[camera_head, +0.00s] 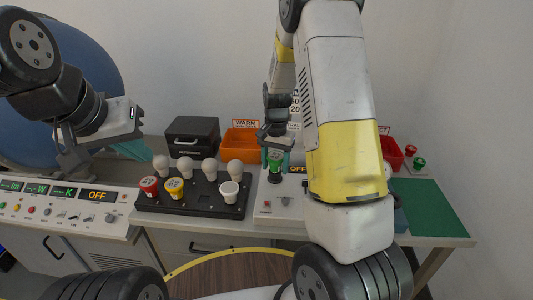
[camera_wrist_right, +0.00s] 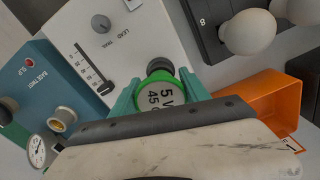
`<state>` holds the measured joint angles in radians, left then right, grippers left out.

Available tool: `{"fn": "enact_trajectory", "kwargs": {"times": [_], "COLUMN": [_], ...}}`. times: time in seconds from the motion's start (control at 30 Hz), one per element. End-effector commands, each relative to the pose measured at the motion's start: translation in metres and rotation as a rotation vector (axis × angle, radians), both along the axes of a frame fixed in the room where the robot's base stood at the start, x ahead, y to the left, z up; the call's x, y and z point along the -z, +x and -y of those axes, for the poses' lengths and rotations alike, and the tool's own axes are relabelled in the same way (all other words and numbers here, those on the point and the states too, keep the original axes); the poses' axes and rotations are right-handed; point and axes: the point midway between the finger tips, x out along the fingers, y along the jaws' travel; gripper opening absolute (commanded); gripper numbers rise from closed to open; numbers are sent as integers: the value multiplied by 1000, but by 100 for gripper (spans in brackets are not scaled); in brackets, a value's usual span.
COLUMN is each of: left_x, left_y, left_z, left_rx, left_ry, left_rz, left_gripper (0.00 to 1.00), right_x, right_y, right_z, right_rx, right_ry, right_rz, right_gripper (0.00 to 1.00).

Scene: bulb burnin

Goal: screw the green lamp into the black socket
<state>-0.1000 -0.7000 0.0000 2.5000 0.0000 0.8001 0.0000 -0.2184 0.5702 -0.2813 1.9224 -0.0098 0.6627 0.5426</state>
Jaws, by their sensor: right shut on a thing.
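The green lamp (camera_head: 275,164) is between the teal fingertips of my right gripper (camera_head: 275,158), which is shut on it. In the right wrist view the lamp (camera_wrist_right: 160,98) shows a pale label on its end, and the teal fingers (camera_wrist_right: 160,102) lie on both sides of it. The black socket (camera_head: 275,178) is directly below the lamp on the white panel; a dark round part of it (camera_wrist_right: 158,65) shows beyond the lamp in the wrist view. I cannot tell how deep the lamp sits. My left gripper (camera_head: 100,150) is empty at the left; its finger gap is unclear.
A black rack (camera_head: 190,206) holds white bulbs and red, yellow and white lamps. An orange bin (camera_head: 240,142) and black box (camera_head: 193,136) stand behind. A red bin (camera_head: 391,151) is at the right. The green mat (camera_head: 438,212) is mostly clear.

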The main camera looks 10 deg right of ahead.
Motion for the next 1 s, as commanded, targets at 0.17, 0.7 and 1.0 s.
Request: {"fn": "enact_trajectory", "kwargs": {"times": [0.17,0.7,1.0], "left_x": [0,0,0], "left_y": [0,0,0], "left_z": [0,0,0], "left_rx": [0,0,0], "left_ry": [0,0,0], "left_rz": [0,0,0], "left_gripper": [0,0,0], "right_x": [1,-3,-50], "right_y": [-1,1,1], "right_z": [7,4,5], "right_rx": [359,433,434], "right_ry": [-11,-4,-3], "right_rz": [-4,-1,2], "right_gripper": [13,80,80]}}
